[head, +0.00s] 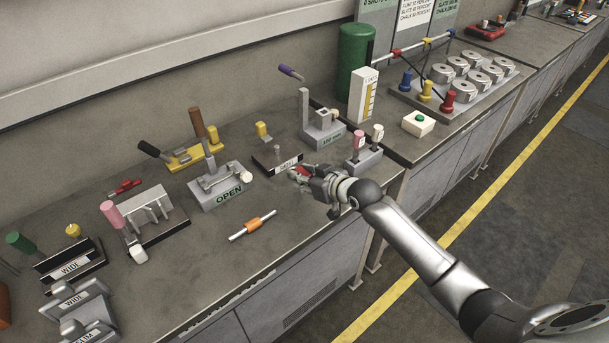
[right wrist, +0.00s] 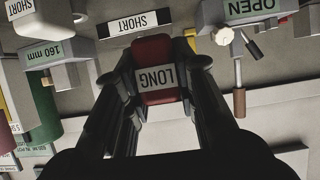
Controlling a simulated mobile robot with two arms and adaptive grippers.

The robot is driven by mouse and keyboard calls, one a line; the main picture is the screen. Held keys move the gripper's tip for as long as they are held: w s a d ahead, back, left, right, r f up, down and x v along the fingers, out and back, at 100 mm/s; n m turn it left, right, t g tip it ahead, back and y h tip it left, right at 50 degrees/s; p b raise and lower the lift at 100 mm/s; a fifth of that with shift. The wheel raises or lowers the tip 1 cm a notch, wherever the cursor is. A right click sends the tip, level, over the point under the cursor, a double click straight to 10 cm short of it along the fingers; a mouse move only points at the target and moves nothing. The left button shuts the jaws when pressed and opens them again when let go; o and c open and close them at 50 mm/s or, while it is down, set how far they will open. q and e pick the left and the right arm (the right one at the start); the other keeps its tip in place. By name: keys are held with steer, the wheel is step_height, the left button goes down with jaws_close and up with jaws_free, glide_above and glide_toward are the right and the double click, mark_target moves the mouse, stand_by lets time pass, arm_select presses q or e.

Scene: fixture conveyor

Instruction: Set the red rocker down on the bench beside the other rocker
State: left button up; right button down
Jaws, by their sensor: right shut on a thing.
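My right gripper (head: 306,177) is shut on the red rocker (head: 298,172), just in front of a black fixture (head: 262,165) with a white label. In the right wrist view, the red rocker (right wrist: 152,52) sits between the two fingers (right wrist: 158,75) and carries a white LONG label. The black fixture's label reads SHORT (right wrist: 137,23) there. Whether the rocker touches the bench (head: 200,262) I cannot tell. A small red and dark piece (head: 125,187) lies at the back left of the bench; it may be the other rocker. My left gripper is not in view.
A grey OPEN fixture (head: 222,190) stands left of my gripper, and a two-lever box (head: 363,160) stands behind it to the right. A rod with an orange sleeve (head: 253,225) lies near the front edge. Bare bench lies between that rod and my gripper.

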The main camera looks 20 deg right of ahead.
steer(key=b, duration=0.3)
glide_above(305, 204)
steer(key=f, duration=0.5)
steer(key=shift+w+f, duration=0.15)
steer(key=shift+w, duration=0.05)
steer(key=shift+f+b, duration=0.4)
steer(key=shift+f, duration=0.15)
steer(key=shift+f+b, duration=0.35)
steer(key=shift+f, duration=0.25)
steer(key=c, duration=1.1)
jaws_free()
steer(key=shift+s, duration=0.1)
steer(key=v, duration=1.2)
